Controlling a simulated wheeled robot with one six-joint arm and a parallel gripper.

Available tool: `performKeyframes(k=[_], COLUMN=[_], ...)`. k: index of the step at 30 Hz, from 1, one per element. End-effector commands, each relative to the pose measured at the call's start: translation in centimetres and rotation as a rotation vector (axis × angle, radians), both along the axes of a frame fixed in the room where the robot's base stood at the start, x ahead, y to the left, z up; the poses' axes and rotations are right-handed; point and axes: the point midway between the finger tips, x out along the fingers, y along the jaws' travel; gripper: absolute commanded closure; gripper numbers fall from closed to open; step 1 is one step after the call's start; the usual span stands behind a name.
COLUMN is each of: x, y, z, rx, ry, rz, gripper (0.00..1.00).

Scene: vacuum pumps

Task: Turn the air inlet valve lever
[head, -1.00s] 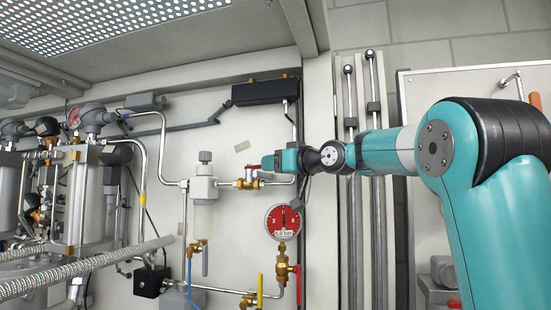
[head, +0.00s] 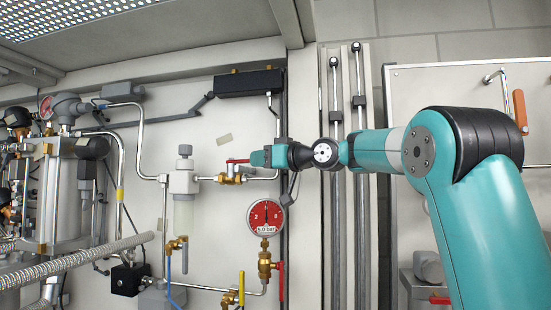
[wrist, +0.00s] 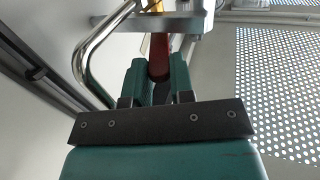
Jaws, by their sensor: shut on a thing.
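The air inlet valve (head: 231,175) is a brass ball valve on the upper pipe, to the right of the white filter unit. Its red lever (head: 238,161) points right toward my gripper (head: 256,158), which is at the lever's free end. In the wrist view the two teal fingers of my gripper (wrist: 160,82) are shut on the red lever (wrist: 160,58), which runs between them. The brass body shows only in part at the top of the wrist view. My fingers hide the end of the lever.
A red pressure gauge (head: 265,217) hangs just below my gripper. A lower brass valve with a red lever (head: 280,280) and a yellow lever (head: 241,289) are under it. A black box (head: 250,83) is above. Vertical pipes (head: 358,220) stand behind my arm.

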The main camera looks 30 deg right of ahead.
Motion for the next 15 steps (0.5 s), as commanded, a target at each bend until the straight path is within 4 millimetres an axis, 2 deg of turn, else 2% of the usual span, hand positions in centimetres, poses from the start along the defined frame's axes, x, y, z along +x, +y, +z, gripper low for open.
performKeyframes(k=[8, 9, 12, 15], x=[0.14, 0.14, 0.13, 0.12], y=[0.29, 0.29, 0.29, 0.29], z=[0.12, 0.12, 0.11, 0.09], rx=[0.001, 0.001, 0.001, 0.0], ry=[-0.004, -0.004, -0.004, -0.003], rz=[0.011, 0.011, 0.011, 0.011], gripper=[1.0, 0.76, 0.53, 0.52])
